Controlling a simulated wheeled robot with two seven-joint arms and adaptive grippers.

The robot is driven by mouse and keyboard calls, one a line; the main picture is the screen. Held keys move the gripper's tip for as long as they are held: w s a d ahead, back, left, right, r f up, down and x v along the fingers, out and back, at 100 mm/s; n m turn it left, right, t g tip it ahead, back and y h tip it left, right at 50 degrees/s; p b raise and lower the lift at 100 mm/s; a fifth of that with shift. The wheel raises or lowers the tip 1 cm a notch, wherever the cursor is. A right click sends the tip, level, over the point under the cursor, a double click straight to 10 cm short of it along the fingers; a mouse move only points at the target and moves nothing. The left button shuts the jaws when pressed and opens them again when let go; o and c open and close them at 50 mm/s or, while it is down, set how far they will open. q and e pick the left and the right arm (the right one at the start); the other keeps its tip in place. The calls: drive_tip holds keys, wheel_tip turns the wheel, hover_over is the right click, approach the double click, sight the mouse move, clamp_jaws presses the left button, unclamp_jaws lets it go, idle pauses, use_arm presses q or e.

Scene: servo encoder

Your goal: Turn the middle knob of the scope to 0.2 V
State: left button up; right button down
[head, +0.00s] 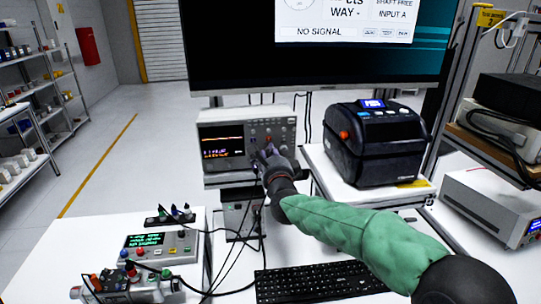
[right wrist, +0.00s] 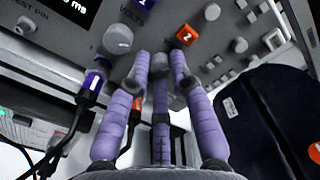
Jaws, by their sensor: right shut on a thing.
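The scope (head: 206,128) is a grey box with a lit screen (head: 222,146) on the left of its face and knobs on the right. Its screen text is too small to read. My right gripper (head: 267,156) reaches the lower part of the knob panel. In the right wrist view its purple fingers (right wrist: 160,66) are closed around the middle knob (right wrist: 159,61), which they mostly hide. The knob's pointer and scale cannot be read. A grey knob (right wrist: 117,39) under a VOLTS label is to the left, and an orange button marked 2 (right wrist: 185,36) is just above right. My left gripper is not in view.
A black label printer (head: 375,145) stands right of the scope. A large monitor (head: 230,50) is behind. A bench instrument with cables (head: 160,245) sits at front left, and a keyboard (head: 320,283) lies under my right arm. Cables (right wrist: 88,85) plug in beside the fingers.

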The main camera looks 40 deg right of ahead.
drive_tip(key=shift+r, duration=0.1)
drive_tip(key=c, duration=1.4)
unclamp_jaws()
drive_tip(key=shift+a, duration=0.1)
drive_tip(key=v, duration=1.2)
